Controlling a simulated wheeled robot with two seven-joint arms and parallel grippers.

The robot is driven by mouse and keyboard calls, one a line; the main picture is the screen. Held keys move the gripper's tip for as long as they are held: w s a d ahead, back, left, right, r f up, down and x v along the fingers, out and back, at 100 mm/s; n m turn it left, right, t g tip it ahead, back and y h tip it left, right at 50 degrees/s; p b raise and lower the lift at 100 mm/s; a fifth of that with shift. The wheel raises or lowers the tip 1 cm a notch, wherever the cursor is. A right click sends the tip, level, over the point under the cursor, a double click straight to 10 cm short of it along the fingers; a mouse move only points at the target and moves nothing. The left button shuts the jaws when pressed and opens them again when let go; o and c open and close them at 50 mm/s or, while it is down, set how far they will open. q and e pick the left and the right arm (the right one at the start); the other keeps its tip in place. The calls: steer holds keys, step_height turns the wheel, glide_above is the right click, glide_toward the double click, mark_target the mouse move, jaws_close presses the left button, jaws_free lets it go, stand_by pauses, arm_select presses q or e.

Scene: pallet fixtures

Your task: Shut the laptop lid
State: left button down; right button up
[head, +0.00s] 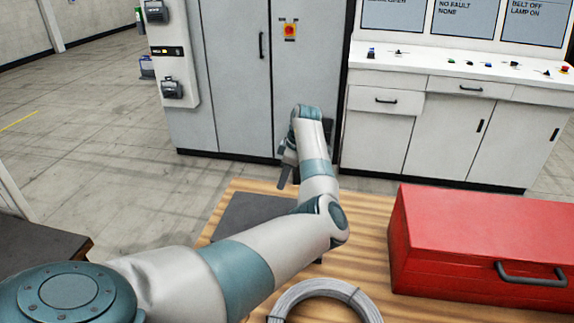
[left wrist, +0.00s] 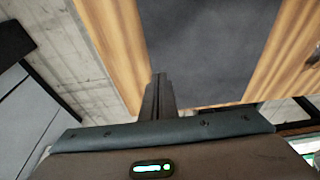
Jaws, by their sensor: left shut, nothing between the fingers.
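The laptop is a plain dark grey slab (head: 248,212) on the wooden table in the head view, with its right and near parts hidden behind my left arm. I see no raised screen and no keyboard; its visible part looks flat. It also shows as a smooth dark grey panel (left wrist: 210,45) in the left wrist view. My left gripper (head: 282,180) is at the far edge of the laptop in the head view, pointing down. In the left wrist view its fingers (left wrist: 158,92) are shut and empty, beside the panel's edge. I cannot tell whether they touch it. My right gripper is not in view.
A red toolbox (head: 480,240) stands on the table (head: 370,215) at the right. A coil of grey cable (head: 325,290) lies at the near edge. Grey cabinets (head: 240,75) and a white console (head: 440,125) stand behind. Bare table shows between laptop and toolbox.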

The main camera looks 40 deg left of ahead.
mark_target(279, 199)
arm_select(q)
step_height(279, 199, down, 3)
steer(key=shift+f+p, duration=0.15)
steer(key=shift+p, duration=0.55)
steer(key=shift+f, duration=0.55)
